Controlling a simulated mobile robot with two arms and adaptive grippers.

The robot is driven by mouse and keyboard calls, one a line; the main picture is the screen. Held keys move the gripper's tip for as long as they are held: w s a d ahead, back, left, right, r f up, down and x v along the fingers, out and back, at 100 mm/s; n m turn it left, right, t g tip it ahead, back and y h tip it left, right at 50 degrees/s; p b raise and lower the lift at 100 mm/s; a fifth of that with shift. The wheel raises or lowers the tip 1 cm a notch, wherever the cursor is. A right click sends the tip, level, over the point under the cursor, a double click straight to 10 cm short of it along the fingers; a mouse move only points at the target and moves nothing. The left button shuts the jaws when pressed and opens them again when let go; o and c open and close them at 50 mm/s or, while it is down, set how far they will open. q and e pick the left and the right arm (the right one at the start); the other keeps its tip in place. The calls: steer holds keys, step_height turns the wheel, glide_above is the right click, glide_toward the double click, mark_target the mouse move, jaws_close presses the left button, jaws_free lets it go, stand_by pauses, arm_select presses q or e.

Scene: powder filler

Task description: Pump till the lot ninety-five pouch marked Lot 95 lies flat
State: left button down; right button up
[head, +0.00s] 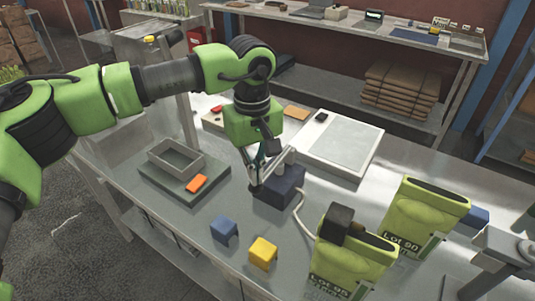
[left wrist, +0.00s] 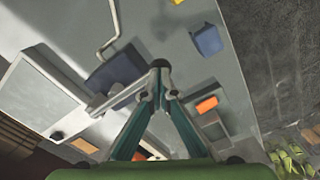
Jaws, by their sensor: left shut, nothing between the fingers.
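The green pouch marked Lot 95 (head: 352,262) stands upright at the front right of the table and looks full. A dark block (head: 337,222) sits at its top. A pale hose (head: 302,212) runs from near this pouch to a dark blue box-shaped pump (head: 285,187). My left gripper (head: 255,184) is shut and empty at the pump's left end; whether it touches is unclear. My right gripper is out of view.
A second pouch, Lot 90 (head: 425,212), stands behind Lot 95. Blue (head: 224,228) and yellow (head: 263,252) blocks lie in front of the pump. A grey tray (head: 176,158) and orange block (head: 196,183) are at left, a white-framed panel (head: 340,143) behind. Grey equipment (head: 505,258) stands at right.

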arm_select(q)
steer(key=shift+w+d+r+p, duration=0.15)
steer(key=shift+r+p, duration=0.8)
steer(key=shift+r, duration=0.6)
steer(key=shift+w+d+r+p, duration=0.1)
steer(key=shift+r+p, duration=0.8)
steer(key=shift+r, duration=0.6)
stand_by(0.4)
step_height(320, 180, up, 6)
steer(key=p, duration=0.3)
steer(key=shift+p, duration=0.4)
stand_by(0.5)
